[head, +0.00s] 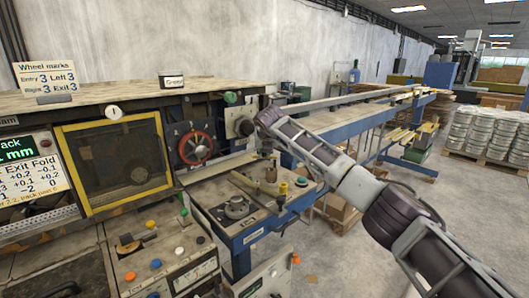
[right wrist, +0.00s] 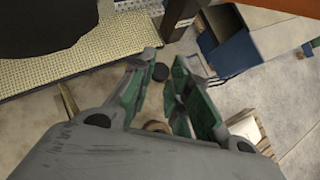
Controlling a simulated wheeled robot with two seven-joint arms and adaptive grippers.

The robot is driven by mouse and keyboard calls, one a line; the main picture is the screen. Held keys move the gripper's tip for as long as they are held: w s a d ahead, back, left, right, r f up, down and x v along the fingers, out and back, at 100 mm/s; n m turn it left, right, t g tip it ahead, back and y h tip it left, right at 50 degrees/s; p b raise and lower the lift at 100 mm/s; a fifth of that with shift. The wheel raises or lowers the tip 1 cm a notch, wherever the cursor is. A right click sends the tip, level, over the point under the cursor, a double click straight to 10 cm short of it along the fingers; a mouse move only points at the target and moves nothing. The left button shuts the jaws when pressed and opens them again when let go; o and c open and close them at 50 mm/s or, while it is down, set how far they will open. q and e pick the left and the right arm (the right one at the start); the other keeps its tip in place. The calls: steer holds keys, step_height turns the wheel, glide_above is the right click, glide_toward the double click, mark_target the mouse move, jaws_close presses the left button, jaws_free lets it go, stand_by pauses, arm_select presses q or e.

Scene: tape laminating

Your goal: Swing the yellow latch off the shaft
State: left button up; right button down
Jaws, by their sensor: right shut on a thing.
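My right arm comes in from the right in the head view. Its gripper (head: 265,150) points down above the blue-edged side table, near a tan piece (head: 270,173) there. In the right wrist view, the green-padded fingers (right wrist: 164,85) stand a little apart. A small tan round piece (right wrist: 157,127) shows between them, and the gripper is shut on it. I cannot make out clearly which part is the yellow latch or the shaft. A small yellow-topped part (head: 283,188) stands on the side table below the gripper. My left gripper is not in view.
A machine with a yellow-framed window (head: 115,165) and a red handwheel (head: 196,147) stands at left. A dark knob (head: 245,127) is close to my right wrist. A long blue bench (head: 365,118) runs back behind my arm. Open floor lies at right.

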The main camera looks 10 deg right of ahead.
steer(key=c, duration=1.7)
jaws_free()
steer(key=o, duration=0.4)
steer(key=shift+w, duration=0.15)
steer(key=shift+v, duration=6)
steer(key=shift+f, duration=0.15)
